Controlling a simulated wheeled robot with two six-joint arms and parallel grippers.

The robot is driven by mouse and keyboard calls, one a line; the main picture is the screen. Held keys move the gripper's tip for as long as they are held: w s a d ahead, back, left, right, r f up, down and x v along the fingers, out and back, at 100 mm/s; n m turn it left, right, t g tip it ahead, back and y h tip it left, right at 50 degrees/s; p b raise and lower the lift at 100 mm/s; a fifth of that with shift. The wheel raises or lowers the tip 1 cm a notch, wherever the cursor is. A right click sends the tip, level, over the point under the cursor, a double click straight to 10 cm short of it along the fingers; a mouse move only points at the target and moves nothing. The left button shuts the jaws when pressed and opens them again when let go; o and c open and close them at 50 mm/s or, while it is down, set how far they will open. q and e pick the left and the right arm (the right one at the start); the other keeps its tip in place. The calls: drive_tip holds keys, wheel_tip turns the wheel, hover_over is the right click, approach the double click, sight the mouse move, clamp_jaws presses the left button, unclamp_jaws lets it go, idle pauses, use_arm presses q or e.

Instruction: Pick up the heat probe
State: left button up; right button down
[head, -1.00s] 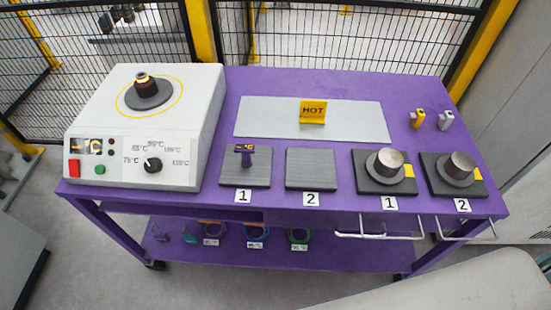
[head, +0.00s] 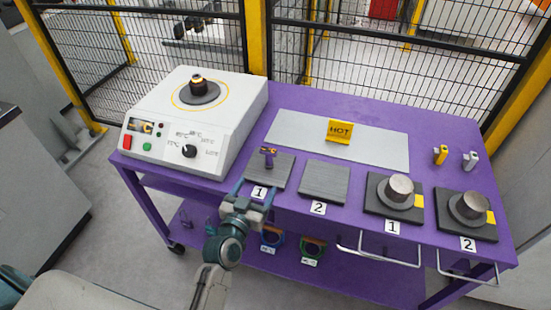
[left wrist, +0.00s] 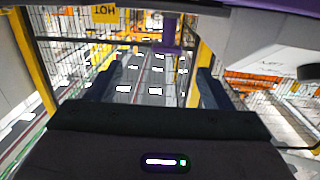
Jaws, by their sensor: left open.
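I cannot tell the exact gap. My right gripper is not in view.
A white heater (head: 235,120) with a dark-cored disc stands left of the pad. An empty pad (head: 325,183) marked 2 and two metal cylinders (head: 399,187) on dark bases lie right. Small yellow (head: 440,155) and grey (head: 470,161) tools stand further right.

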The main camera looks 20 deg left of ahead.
sight(267, 155)
use_arm(q)
drive_tip(key=shift+n+t+y, duration=0.3)
drive_tip(key=w, duration=0.2)
drive_tip(key=w+p, duration=0.1)
drive_tip(key=w, duration=0.1)
drive_tip(key=w+p, duration=0.1)
drive_tip(key=w, duration=0.1)
drive_tip(key=shift+a+r, duration=0.1)
drive_tip(key=shift+r, duration=0.2)
drive_tip(key=shift+w+f, duration=0.1)
drive_tip(key=shift+w, duration=0.2)
drive_tip(key=shift+w+p, duration=0.35)
drive_tip(key=shift+p, duration=0.05)
drive_tip(key=w+p, duration=0.1)
drive_tip(key=w, duration=0.3)
drive_tip(key=shift+w+a, duration=0.1)
drive_tip(key=shift+w, duration=0.2)
drive_tip(key=c, duration=1)
drive_tip(key=shift+c, duration=0.4)
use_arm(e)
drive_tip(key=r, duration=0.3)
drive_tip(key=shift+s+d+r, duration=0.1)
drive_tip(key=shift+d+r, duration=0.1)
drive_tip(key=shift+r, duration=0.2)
